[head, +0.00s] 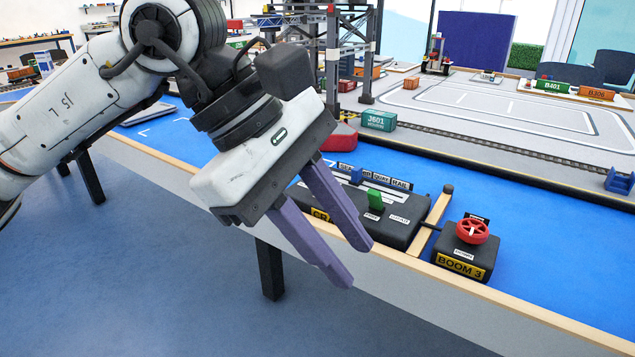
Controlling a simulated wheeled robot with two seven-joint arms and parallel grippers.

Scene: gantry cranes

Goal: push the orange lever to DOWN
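My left gripper (353,265) comes in from the upper left, its two purple fingers apart and empty. The fingers point down and right, in front of the table's near edge as seen from the head. Behind them a black control box (398,232) lies on the blue tabletop. It carries a green lever (375,200) and a blue lever (356,175), with small labels along its back. The gripper covers the box's left part and most of its yellow front label. I see no orange lever; it may be hidden behind the gripper. My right gripper is not in view.
A black box marked BOOM 3 (461,266) with a red handwheel (472,231) stands right of the control box. A wooden strip (433,222) lies between them. Behind are a gantry crane (332,60), a green container (378,120) and rails.

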